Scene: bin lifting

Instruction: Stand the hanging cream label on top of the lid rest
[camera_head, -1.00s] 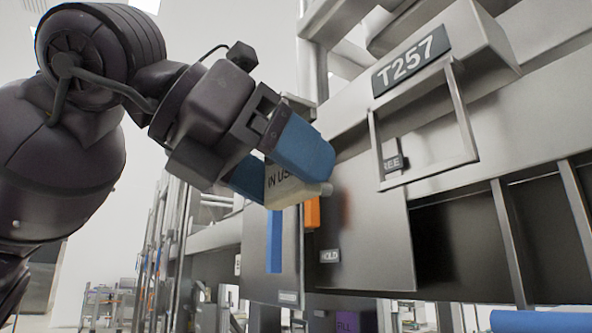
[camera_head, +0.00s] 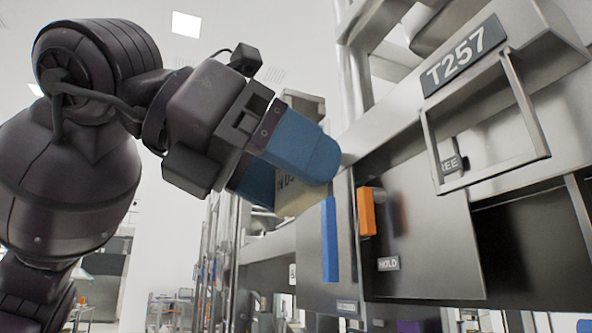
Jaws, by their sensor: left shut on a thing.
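My left gripper (camera_head: 288,172) has blue fingers and is shut on the cream label (camera_head: 294,198), which bears dark lettering, partly readable. The near finger covers much of the label. One part shows below between the fingers, and a cream part shows above the near finger. The label is tilted and held in front of the grey metal fixture. Which part is the lid rest I cannot tell for sure; a square metal frame (camera_head: 431,150) projects below the T257 plate (camera_head: 464,56). My right gripper is not in view.
A blue bar (camera_head: 330,240) and an orange block (camera_head: 367,211) stand out from the dark panels just right of and below my gripper. A small HOLD tag (camera_head: 388,264) is on the panel. Open room space lies behind and left of the fixture.

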